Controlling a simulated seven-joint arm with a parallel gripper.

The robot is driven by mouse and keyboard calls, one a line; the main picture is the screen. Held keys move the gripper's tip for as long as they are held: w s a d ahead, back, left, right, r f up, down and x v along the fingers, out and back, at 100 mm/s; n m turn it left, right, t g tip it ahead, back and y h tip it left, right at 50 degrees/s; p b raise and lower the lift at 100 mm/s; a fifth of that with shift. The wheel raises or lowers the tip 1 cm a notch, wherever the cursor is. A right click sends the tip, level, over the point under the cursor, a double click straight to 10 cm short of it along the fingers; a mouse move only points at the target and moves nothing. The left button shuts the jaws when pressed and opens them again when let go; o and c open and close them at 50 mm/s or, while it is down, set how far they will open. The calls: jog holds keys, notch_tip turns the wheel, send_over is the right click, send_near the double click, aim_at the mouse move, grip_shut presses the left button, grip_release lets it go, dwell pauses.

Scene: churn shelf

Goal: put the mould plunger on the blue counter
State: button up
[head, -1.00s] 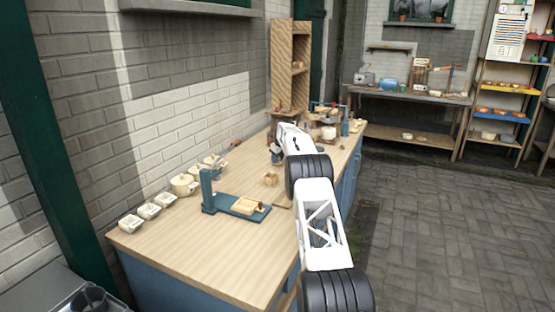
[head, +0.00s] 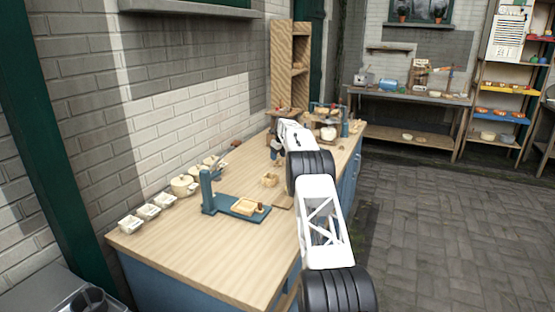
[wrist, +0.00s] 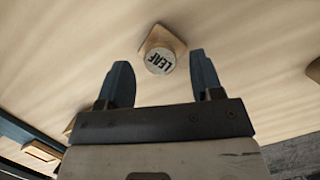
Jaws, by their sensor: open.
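A small wooden piece (wrist: 161,50) with a round pale face lettered LEAF shows just beyond my fingertips in the wrist view. It may be the mould plunger, but I cannot tell for sure. It rests on a pale wooden surface. My gripper (wrist: 160,80) is open and empty, its two dark fingers apart, with the LEAF piece ahead of the gap. In the head view my gripper (head: 277,152) is small and partly hidden by my arm, over the far part of the counter. The blue counter (head: 180,252) has a wooden top and blue sides.
A blue press stand (head: 208,190) with a butter-coloured block stands on the counter. A small wooden block (head: 270,180) lies behind it. The near counter top is clear.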

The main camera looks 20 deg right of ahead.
aim_at(281, 167)
jog(key=v, duration=0.9)
jog(key=shift+r, duration=0.3)
dwell(0.5)
